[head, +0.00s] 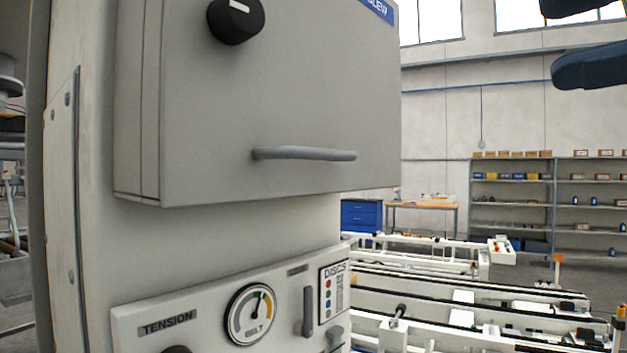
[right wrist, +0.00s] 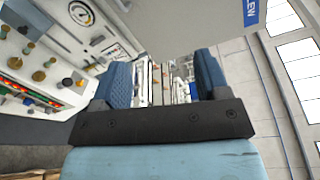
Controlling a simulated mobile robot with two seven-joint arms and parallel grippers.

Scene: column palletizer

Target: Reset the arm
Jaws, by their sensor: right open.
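My right gripper (head: 562,38) shows at the top right edge of the head view as two dark finger pads, one above the other, with a gap between them. The right wrist view shows the same gripper (right wrist: 163,76) with its two blue ribbed fingers apart and nothing between them. It is in the air, to the right of the grey machine cabinet (head: 330,95), and I see no contact with it. My left gripper is in neither view.
The cabinet carries a black knob (head: 236,20) and a grey bar handle (head: 304,153). Below it is a panel with a belt tension gauge (head: 250,314). A conveyor (head: 470,285), shelves (head: 510,205) and a workbench (head: 424,206) stand farther back. The right wrist view also shows a control panel (right wrist: 45,75).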

